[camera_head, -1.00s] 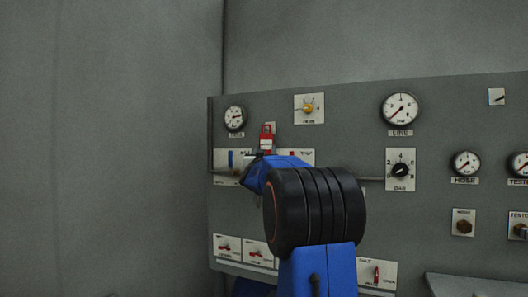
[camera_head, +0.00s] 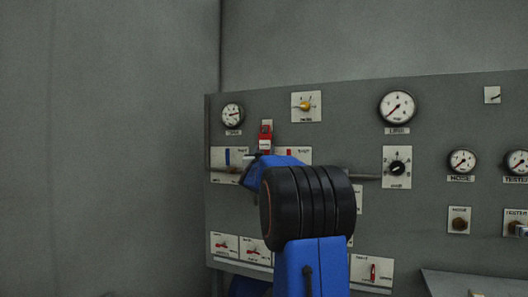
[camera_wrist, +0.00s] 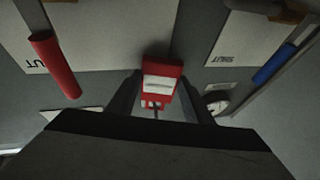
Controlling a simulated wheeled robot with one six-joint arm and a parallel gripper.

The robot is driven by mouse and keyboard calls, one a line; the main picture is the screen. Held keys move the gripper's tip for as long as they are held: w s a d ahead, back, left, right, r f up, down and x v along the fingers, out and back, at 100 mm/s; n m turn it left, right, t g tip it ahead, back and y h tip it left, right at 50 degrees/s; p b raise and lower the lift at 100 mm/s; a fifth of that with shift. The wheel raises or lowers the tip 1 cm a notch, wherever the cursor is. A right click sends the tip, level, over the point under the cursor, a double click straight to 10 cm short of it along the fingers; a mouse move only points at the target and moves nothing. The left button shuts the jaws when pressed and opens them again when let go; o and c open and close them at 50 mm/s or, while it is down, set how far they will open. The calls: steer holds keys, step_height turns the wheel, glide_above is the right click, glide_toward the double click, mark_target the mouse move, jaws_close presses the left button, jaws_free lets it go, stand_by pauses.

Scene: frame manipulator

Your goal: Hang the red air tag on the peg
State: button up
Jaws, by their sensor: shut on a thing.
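The red air tag (camera_head: 265,141) with a white label is in front of the upper left part of the grey panel in the head view. In the wrist view the tag (camera_wrist: 161,82) sits between the two dark fingers of my gripper (camera_wrist: 155,98), which is shut on it. A thin dark stem shows at the tag's lower end there; I cannot tell whether it is a peg. A small light plate with a short dark pin (camera_head: 493,95) is at the panel's upper right; I cannot tell whether this pin is the peg. My wrist hides the panel below the tag.
The grey panel (camera_head: 340,110) carries gauges, knobs and switches. A blue handle (camera_wrist: 275,65) and a red handle (camera_wrist: 52,65) flank the gripper in the wrist view. A yellow knob (camera_head: 305,105) is right of the tag. A ledge (camera_head: 475,282) is at lower right.

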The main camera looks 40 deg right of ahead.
steer(key=shift+g, duration=0.3)
steer(key=o, duration=1.1)
steer(key=v, duration=1.7)
steer(key=shift+f, duration=0.25)
steer(key=shift+s+a, duration=0.1)
steer(key=shift+s, duration=0.05)
